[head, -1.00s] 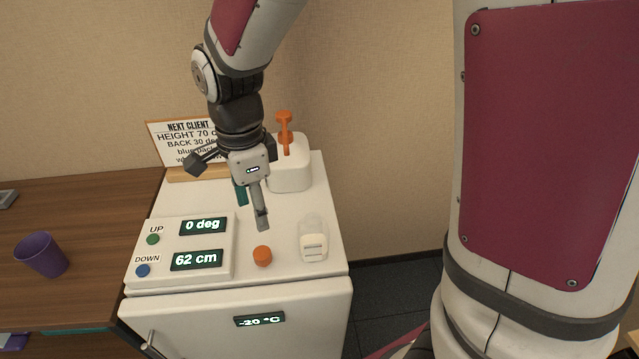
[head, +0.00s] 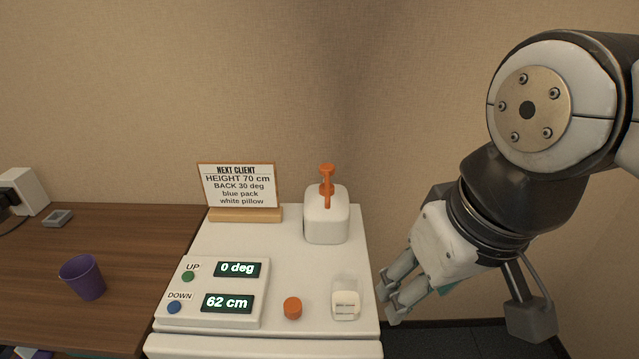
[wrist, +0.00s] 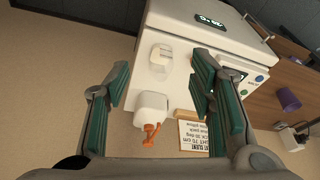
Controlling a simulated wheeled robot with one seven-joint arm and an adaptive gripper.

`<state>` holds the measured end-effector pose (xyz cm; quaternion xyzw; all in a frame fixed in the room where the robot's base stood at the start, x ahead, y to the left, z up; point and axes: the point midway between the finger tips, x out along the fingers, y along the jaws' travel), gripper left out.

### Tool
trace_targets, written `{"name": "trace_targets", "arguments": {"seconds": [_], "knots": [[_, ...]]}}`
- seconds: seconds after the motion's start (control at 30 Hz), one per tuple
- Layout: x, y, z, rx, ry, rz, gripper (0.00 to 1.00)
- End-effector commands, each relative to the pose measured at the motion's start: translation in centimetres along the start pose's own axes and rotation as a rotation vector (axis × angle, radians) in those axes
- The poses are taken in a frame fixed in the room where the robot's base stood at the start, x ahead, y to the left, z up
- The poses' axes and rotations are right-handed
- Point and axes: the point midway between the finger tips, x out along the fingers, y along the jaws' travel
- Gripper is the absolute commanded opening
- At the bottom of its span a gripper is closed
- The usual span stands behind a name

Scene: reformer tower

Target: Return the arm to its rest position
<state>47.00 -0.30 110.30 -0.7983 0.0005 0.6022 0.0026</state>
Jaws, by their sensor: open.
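My gripper (head: 388,300) is at the right of the head view, beside the right edge of the white cabinet (head: 290,262) and apart from it. Its fingers point down and to the left. In the wrist view my gripper (wrist: 165,95) shows its two green-padded fingers spread wide, with nothing held between them. The cabinet top and the things on it show beyond the fingers.
On the cabinet stand a control panel (head: 200,312) reading 0 deg and 62 cm, an orange knob (head: 292,308), a white switch (head: 345,305), a pump bottle (head: 325,222) and a sign (head: 238,187). A purple cup (head: 83,278) stands on the wooden desk (head: 130,228).

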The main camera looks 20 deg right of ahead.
Motion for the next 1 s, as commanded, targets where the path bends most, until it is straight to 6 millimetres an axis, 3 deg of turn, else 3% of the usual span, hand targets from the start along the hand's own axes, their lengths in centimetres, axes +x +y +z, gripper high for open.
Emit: {"name": "trace_targets", "arguments": {"seconds": [0.3, 0.6, 1.0], "knots": [[-0.4, 0.0, -0.1, -0.001, 0.005, 0.000, 0.50], [-4.7, 0.0, -1.2, -0.005, 0.081, 0.008, 0.50], [-4.6, 0.0, -1.4, -0.006, 0.088, 0.009, 0.50]]}}
